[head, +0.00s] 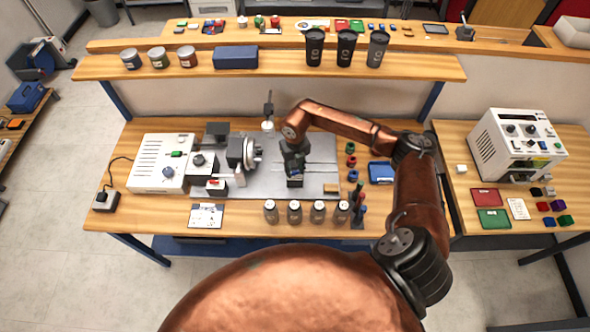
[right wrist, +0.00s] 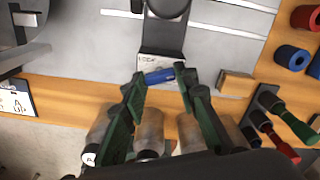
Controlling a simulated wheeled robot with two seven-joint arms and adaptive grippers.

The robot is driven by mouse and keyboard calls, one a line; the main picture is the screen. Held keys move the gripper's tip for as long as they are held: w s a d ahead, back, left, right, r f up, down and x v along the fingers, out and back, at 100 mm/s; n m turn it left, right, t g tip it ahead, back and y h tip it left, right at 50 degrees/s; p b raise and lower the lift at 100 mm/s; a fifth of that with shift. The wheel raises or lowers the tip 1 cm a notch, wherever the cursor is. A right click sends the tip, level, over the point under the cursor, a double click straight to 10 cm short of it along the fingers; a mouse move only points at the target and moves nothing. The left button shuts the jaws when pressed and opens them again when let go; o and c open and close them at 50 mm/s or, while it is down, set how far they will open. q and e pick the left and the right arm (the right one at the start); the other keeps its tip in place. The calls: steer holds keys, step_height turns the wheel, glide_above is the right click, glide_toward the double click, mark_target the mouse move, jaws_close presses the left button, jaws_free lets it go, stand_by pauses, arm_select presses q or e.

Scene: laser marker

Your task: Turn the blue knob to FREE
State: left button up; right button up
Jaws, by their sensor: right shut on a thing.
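The blue knob (right wrist: 160,76) is a short blue bar at the front of a dark stand (right wrist: 163,38) on the grey plate. A light label reading LOCK (right wrist: 152,61) sits right behind it. My right gripper (right wrist: 164,79) is shut on the knob, a green-padded finger at each end. The bar lies nearly crosswise, slightly tilted. In the head view my right gripper (head: 294,164) reaches down over the stand and largely hides the knob. I cannot make out a FREE mark. My left gripper is not in view.
Several lidded jars (head: 294,212) stand close in front of the gripper. A wooden block (right wrist: 236,83) and upright coloured-handled tools (head: 358,205) are to the right. The chuck (head: 240,153) and white control box (head: 160,163) are to the left.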

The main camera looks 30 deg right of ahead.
mark_target(295, 172)
steer(key=shift+m, duration=2.3)
steer(key=o, duration=1.2)
steer(key=shift+c, duration=0.2)
steer(key=shift+r, duration=0.25)
step_height(295, 172, up, 12)
steer(key=shift+f, duration=0.2)
steer(key=shift+r+p, duration=0.1)
steer(key=shift+p, duration=0.2)
